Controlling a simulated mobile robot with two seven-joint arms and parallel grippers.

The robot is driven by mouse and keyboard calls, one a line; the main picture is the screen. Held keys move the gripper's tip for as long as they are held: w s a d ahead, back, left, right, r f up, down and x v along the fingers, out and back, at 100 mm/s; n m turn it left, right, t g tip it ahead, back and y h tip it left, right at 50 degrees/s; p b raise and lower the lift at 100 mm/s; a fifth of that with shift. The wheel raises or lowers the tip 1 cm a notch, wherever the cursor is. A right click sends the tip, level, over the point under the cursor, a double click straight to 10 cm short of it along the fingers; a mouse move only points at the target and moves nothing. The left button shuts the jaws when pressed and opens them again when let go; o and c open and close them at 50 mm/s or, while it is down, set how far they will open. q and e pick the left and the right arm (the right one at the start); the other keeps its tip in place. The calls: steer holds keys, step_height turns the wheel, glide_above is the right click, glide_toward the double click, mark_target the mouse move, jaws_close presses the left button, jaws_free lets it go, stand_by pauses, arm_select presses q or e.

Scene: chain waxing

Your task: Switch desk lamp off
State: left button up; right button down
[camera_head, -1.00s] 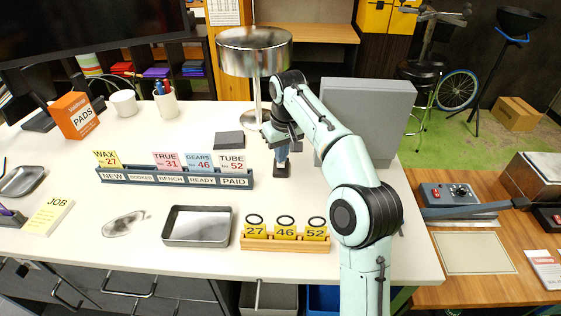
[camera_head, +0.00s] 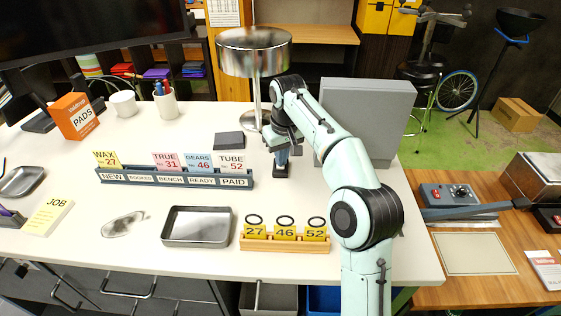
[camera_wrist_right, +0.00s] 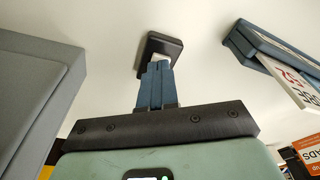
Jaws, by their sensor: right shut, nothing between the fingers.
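The desk lamp (camera_head: 254,55) stands at the back of the white desk, with a shiny metal shade on a thin post. I cannot tell whether it is lit. A small dark switch box (camera_head: 281,172) sits on the desk in front of the lamp; in the right wrist view the box (camera_wrist_right: 171,44) shows a pale part on top, partly hidden by my fingers. My right gripper (camera_head: 282,159) is shut and empty, pointing down at the box. Its fingertips (camera_wrist_right: 155,67) are at the pale part; I cannot tell whether they touch it. My left gripper is out of view.
A large grey box-like panel (camera_head: 371,115) stands close right of my right gripper. A blue card rack (camera_head: 170,179) lies to the left, and a dark flat block (camera_head: 229,140) lies behind it. A metal tray (camera_head: 197,228) and a wooden tag holder (camera_head: 284,244) are in front.

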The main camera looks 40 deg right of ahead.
step_height(320, 180, up, 2)
steer(key=shift+w+r+p, duration=0.15)
steer(key=shift+r+p, duration=0.05)
steer(key=shift+p, duration=0.35)
steer(key=shift+w+r, duration=0.1)
steer(key=shift+r, duration=1.1)
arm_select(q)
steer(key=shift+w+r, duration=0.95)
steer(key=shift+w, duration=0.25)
arm_select(e)
steer(key=shift+r, duration=1)
steer(key=shift+s, duration=0.2)
